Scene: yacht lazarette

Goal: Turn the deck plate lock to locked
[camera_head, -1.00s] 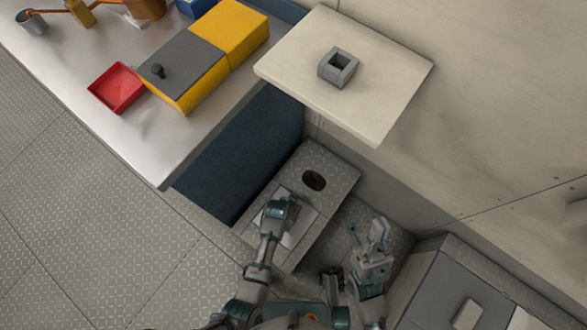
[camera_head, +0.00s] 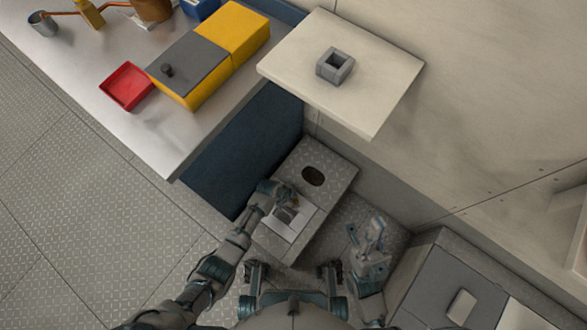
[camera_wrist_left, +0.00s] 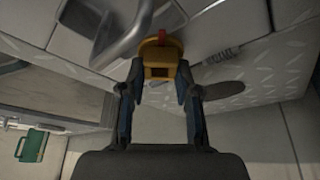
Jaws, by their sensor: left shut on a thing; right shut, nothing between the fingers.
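The deck plate (camera_head: 325,200) is a patterned metal panel low between the bench and the wall, with a dark oval hole and a paler flat patch (camera_head: 287,228). My left gripper (camera_head: 277,200) is down at its left side and hides the lock in the head view. In the left wrist view, my left gripper (camera_wrist_left: 160,76) is shut on a yellow lock knob (camera_wrist_left: 158,56) with a red mark on top. A curved metal handle (camera_wrist_left: 118,35) is close beside the knob. My right gripper (camera_head: 370,238) is shut and empty, right of the plate.
A metal bench (camera_head: 110,115) at left holds a red tray (camera_head: 127,87) and a yellow box (camera_head: 232,40). A pale shelf (camera_head: 350,95) with a grey square socket (camera_head: 335,65) overhangs behind the plate. A grey locker (camera_head: 440,285) stands at right. The floor at left is clear.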

